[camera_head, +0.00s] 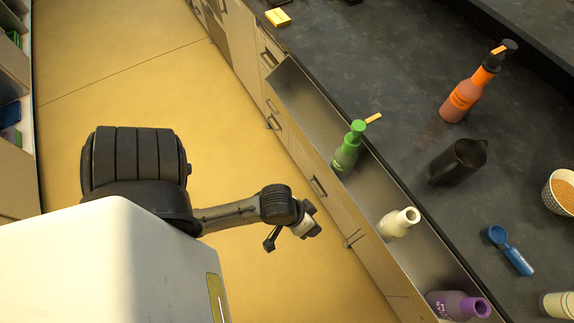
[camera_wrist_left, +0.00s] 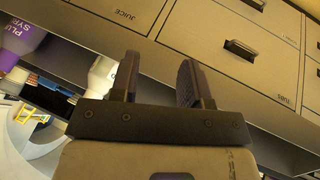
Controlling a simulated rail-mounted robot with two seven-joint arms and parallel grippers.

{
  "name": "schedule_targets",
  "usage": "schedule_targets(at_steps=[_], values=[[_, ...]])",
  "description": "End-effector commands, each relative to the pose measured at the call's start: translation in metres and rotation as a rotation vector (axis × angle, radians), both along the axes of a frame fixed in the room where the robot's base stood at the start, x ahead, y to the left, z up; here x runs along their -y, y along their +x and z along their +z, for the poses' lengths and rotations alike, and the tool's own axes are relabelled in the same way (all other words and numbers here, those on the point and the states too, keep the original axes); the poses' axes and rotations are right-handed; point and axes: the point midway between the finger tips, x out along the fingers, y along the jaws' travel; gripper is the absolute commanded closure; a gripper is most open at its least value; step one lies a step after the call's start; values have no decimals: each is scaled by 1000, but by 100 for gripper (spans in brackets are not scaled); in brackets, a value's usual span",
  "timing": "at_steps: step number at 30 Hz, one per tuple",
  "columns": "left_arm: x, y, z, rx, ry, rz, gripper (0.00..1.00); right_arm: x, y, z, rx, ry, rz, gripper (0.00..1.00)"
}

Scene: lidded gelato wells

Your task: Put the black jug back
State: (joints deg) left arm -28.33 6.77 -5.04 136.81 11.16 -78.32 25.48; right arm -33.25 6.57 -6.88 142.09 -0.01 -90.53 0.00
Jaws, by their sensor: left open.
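The black jug (camera_head: 457,161) stands on the dark counter (camera_head: 400,85), behind the metal bottle trough in the head view. My left gripper (camera_head: 294,240) is over the floor in front of the cabinets, well apart from the jug. Its two fingers (camera_wrist_left: 160,78) are open with nothing between them in the left wrist view. The jug does not show in the left wrist view. My right gripper is in neither view.
The trough (camera_head: 300,91) along the counter front holds a green bottle (camera_head: 348,150), a white bottle (camera_head: 398,222) and a purple-capped bottle (camera_head: 458,305). An orange bottle (camera_head: 467,92), blue scoop (camera_head: 511,251) and bowl (camera_head: 551,194) stand around the jug. Labelled drawers (camera_wrist_left: 225,50) face the gripper.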

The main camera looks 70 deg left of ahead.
Motion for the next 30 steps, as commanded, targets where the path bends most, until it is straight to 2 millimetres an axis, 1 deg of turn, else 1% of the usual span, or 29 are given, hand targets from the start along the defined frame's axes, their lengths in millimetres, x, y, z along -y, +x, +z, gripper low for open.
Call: schedule_targets(at_steps=[1,3,6,9,14,30], values=[[-4,-13,-1,-22,80,-76,58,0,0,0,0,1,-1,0],[-9,-28,-1,-51,179,-178,58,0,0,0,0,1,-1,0],[-15,-43,0,-87,276,-286,58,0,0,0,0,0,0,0],[-19,-52,1,-111,332,-354,58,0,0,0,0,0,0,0],[-21,-57,2,-126,364,-393,58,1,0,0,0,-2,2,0],[-21,-57,2,-125,363,-391,58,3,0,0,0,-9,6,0]])
